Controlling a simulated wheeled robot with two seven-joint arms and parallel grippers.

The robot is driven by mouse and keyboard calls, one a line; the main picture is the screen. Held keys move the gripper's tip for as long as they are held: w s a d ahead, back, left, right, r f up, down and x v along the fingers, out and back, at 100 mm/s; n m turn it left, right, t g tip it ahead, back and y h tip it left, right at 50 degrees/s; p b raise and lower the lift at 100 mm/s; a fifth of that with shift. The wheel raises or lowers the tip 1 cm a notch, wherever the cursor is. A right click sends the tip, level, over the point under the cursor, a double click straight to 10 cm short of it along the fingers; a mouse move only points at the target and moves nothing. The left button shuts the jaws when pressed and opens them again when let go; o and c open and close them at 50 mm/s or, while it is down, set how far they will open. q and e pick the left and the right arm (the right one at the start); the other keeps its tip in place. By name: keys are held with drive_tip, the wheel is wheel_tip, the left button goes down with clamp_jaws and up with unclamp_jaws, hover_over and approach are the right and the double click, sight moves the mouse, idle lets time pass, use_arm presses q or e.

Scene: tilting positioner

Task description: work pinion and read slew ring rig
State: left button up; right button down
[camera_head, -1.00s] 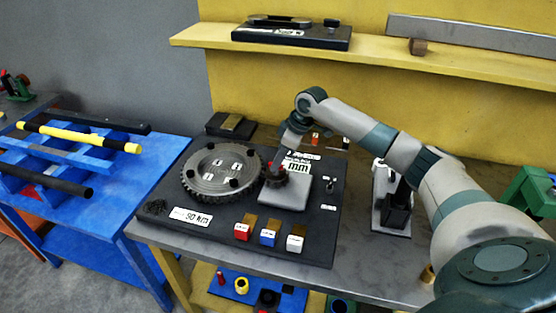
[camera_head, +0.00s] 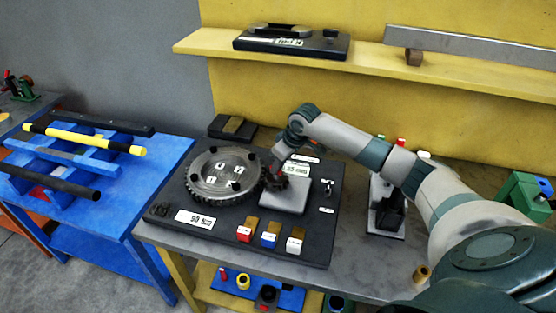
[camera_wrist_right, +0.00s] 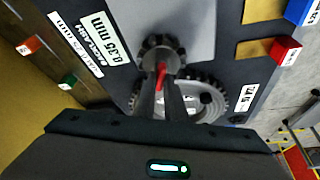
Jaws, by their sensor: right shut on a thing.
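The large toothed slew ring (camera_head: 199,184) lies flat on a black base plate (camera_head: 318,245), with dark bolts and small white number windows on its face. The small dark pinion (camera_wrist_right: 152,46) sits beside its rim, next to a grey block (camera_head: 285,200). My right gripper (camera_wrist_right: 161,84) reaches down over the pinion, its fingers shut on a red grip (camera_wrist_right: 161,72) at the pinion. It also shows small in the head view (camera_head: 275,170), where the wrist partly hides the pinion. A white label (camera_wrist_right: 104,38) reads 0.35 mm in the wrist view. My left gripper is not in view.
Red, blue and white-faced blocks (camera_head: 269,240) line the plate's front edge, beside a white label (camera_head: 195,219). A blue rack (camera_head: 75,165) with bars stands left. A grey stand (camera_head: 386,215) is right of the plate. A yellow shelf (camera_head: 370,60) runs behind.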

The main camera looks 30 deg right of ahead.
drive_tip(key=c, duration=1.8)
unclamp_jaws()
drive_tip(key=shift+r, duration=0.2)
drive_tip(key=shift+b+v, duration=2.7)
drive_tip(key=shift+v, duration=5.9)
drive_tip(key=shift+s+f, duration=0.15)
